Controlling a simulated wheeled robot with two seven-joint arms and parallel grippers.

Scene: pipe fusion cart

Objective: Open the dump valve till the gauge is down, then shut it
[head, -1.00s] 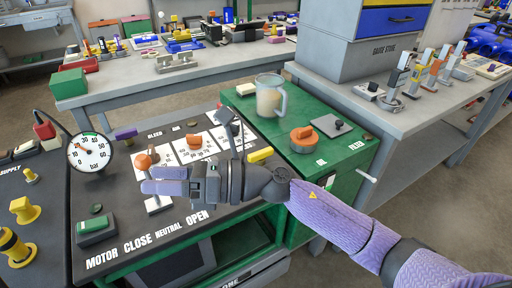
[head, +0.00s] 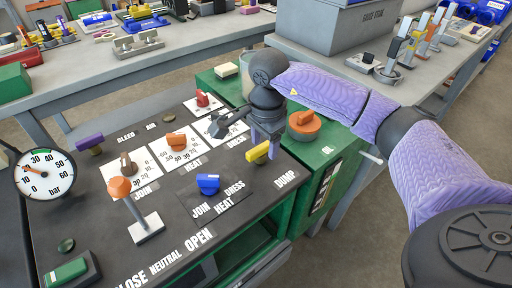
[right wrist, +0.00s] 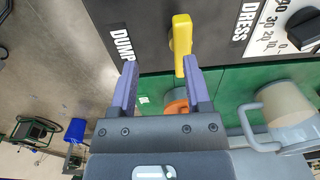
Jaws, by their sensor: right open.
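The dump valve's yellow handle (head: 258,151) is on the dark panel near the DUMP label. In the right wrist view the yellow handle (right wrist: 181,45) lies end-on towards my open right gripper (right wrist: 160,74), its near end close to the right-hand finger. I cannot tell whether they touch. In the head view my right gripper (head: 266,134) points down just above and behind the handle. The round white gauge (head: 46,184), marked in bar, is at the left; its orange needle points to the left side of the dial. My left gripper is out of view.
An orange-topped lever (head: 132,209) stands on the panel by CLOSE, NEUTRAL and OPEN. A blue knob (head: 208,184) and several dial knobs are near. An orange cap (head: 304,124) sits on the green cabinet, and a clear jug (right wrist: 290,118) stands near the gripper.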

